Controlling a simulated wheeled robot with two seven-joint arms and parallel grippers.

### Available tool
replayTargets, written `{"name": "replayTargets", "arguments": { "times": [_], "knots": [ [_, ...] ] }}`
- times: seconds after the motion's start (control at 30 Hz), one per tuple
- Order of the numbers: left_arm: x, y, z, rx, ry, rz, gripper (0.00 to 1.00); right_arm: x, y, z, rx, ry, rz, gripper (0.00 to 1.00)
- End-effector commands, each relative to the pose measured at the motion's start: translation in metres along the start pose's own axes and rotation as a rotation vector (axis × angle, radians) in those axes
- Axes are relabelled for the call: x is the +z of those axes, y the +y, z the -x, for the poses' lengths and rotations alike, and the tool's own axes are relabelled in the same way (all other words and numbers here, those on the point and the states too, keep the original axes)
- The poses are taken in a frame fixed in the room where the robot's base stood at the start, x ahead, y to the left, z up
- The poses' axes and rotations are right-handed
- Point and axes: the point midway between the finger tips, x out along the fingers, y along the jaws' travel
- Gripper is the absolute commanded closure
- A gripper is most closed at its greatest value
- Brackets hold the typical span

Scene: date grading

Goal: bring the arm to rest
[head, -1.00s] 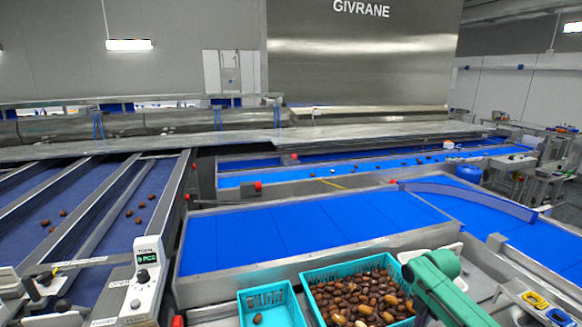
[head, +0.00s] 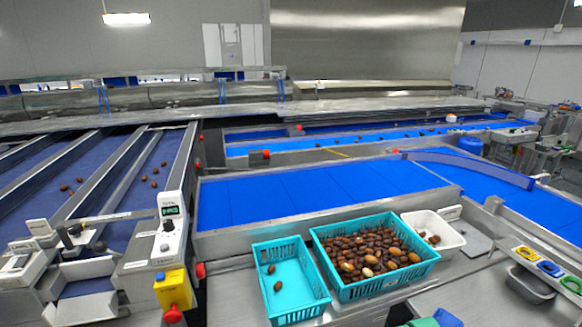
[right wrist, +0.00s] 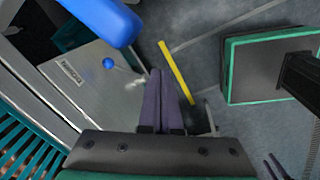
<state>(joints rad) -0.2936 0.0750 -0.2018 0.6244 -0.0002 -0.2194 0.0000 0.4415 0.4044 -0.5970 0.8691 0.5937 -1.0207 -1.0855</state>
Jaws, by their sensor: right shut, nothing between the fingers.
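My right gripper (right wrist: 164,80) shows in the right wrist view, its two dark purple fingers lying together, shut and empty. It is over the grey floor, clear of any date or crate. In the head view only a green piece of my right arm (head: 425,322) shows at the bottom edge; the gripper itself is out of that picture.
A teal crate (head: 322,262) full of dates stands beside a smaller teal crate (head: 300,312) holding two dates. A white tray (head: 455,243) is to their right.

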Motion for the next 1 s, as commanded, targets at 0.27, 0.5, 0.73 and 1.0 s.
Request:
{"name": "replayTargets", "arguments": {
  "times": [0.27, 0.5, 0.73, 1.0],
  "knots": [
    [0.016, -0.002, -0.046, -0.003, -0.018, -0.001, 0.43, 0.037, -0.205, -0.163, 0.002, -0.012, -0.608, 1.0],
    [0.015, -0.002, -0.066, -0.004, -0.014, 0.0, 0.43, 0.059, -0.368, -0.206, -0.028, -0.014, -0.987, 1.0],
    [0.015, -0.002, -0.067, -0.004, -0.014, 0.0, 0.43, 0.06, -0.391, -0.206, -0.033, -0.011, -1.045, 1.0],
    [0.015, -0.002, -0.067, -0.004, -0.014, 0.0, 0.43, 0.06, -0.391, -0.206, -0.033, -0.011, -1.045, 1.0]
  ]
}}
